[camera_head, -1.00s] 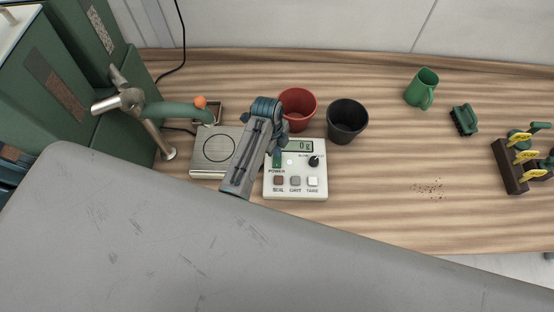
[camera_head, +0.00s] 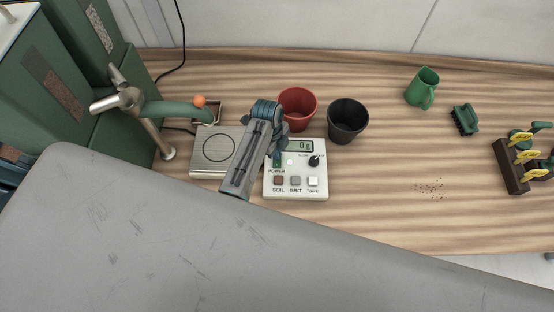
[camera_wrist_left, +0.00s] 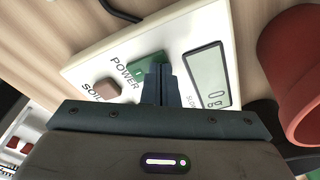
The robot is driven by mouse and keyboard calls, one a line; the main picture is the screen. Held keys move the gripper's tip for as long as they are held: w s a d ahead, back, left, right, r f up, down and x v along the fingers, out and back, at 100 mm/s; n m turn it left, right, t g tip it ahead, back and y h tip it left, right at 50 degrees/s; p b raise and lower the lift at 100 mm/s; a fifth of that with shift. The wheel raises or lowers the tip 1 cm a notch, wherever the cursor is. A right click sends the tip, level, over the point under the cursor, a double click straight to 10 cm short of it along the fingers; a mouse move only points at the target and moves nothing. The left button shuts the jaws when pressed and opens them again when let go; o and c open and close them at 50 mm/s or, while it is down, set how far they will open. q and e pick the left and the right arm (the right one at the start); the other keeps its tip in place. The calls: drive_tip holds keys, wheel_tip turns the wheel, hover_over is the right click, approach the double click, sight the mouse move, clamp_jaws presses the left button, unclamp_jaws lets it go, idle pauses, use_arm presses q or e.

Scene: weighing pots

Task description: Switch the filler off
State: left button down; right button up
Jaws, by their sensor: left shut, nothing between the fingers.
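The filler's white control box (camera_head: 313,188) sits on the bench, with a display (camera_head: 302,146) reading 0 g, a dark knob and the SOIL, GRIT and TARE buttons. The green POWER switch (camera_head: 277,162) is at its upper left. My left gripper (camera_head: 277,152) is shut and empty at the POWER switch. In the left wrist view the closed fingertips (camera_wrist_left: 157,84) are over or against the green switch (camera_wrist_left: 145,66) and hide part of it; I cannot tell if they touch. My right gripper is not in view.
A red pot (camera_head: 298,106) and a black pot (camera_head: 347,121) stand behind the box.

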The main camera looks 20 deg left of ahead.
use_arm(q)
drive_tip(key=shift+r+p, duration=0.9)
drive_tip(key=shift+r, duration=2.55)
